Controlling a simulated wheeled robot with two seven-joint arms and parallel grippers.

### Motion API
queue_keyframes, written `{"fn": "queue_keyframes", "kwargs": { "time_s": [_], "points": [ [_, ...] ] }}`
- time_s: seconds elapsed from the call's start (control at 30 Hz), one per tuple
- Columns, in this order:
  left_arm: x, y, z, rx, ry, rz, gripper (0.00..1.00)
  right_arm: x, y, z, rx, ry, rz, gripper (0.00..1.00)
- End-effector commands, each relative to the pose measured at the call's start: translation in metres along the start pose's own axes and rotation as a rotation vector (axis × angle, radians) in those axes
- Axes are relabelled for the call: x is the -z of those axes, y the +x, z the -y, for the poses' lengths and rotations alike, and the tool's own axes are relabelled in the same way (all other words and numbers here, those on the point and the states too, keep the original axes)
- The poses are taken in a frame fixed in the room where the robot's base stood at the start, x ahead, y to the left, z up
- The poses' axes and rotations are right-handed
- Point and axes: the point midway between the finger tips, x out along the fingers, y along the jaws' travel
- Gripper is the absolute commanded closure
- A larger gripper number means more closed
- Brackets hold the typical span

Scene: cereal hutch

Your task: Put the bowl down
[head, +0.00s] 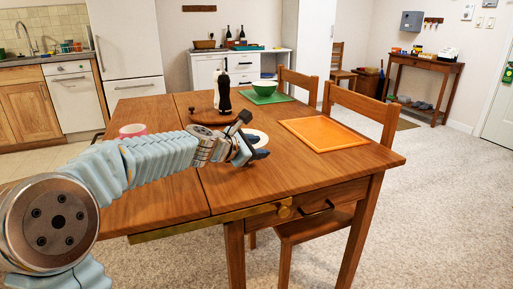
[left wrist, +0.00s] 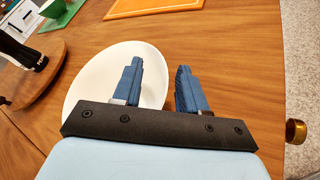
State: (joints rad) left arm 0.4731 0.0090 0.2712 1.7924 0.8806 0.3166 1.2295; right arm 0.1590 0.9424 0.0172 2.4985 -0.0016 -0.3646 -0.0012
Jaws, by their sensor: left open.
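A white round dish (left wrist: 95,80) lies on the table under my left gripper (left wrist: 160,68); I cannot tell whether it is a bowl or a plate. It also shows in the head view (head: 256,134), partly hidden by the gripper. My left gripper (head: 257,147) is open, with one blue finger over the dish and the other past its right rim. A green bowl (head: 264,87) stands upright on a green mat (head: 282,98) at the far side of the table, away from the gripper. My right gripper is not in view.
The wooden table (head: 235,190) has an orange mat (head: 325,134) at the right. Behind my gripper, a dark mill (head: 224,93) stands on a round wooden board (head: 203,115). A pink-rimmed round item (head: 133,130) is at the left. The table's front right is clear.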

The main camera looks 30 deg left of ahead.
Motion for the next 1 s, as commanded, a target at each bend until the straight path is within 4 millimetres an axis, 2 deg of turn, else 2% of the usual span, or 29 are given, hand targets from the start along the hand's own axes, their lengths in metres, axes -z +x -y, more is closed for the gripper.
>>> {"fn": "queue_keyframes", "kwargs": {
  "time_s": [0.17, 0.27, 0.5, 0.63, 0.8, 1.0],
  "points": [
    [-0.001, -0.010, -0.001, -0.002, 0.001, 0.000, 0.58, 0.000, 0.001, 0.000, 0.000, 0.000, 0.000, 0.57],
    [-0.001, -0.028, -0.001, -0.004, 0.002, 0.001, 0.58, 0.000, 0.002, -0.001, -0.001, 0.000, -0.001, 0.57],
    [-0.001, -0.084, -0.001, -0.005, 0.002, 0.001, 0.58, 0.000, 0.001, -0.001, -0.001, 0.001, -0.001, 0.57],
    [-0.001, -0.106, -0.001, -0.003, 0.001, 0.001, 0.58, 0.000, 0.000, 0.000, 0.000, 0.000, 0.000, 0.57],
    [0.000, -0.119, 0.000, 0.000, 0.000, 0.001, 0.58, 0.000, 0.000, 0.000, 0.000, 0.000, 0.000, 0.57],
    [0.000, -0.120, 0.000, 0.000, 0.000, 0.000, 0.58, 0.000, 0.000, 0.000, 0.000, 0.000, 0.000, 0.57]
  ]
}}
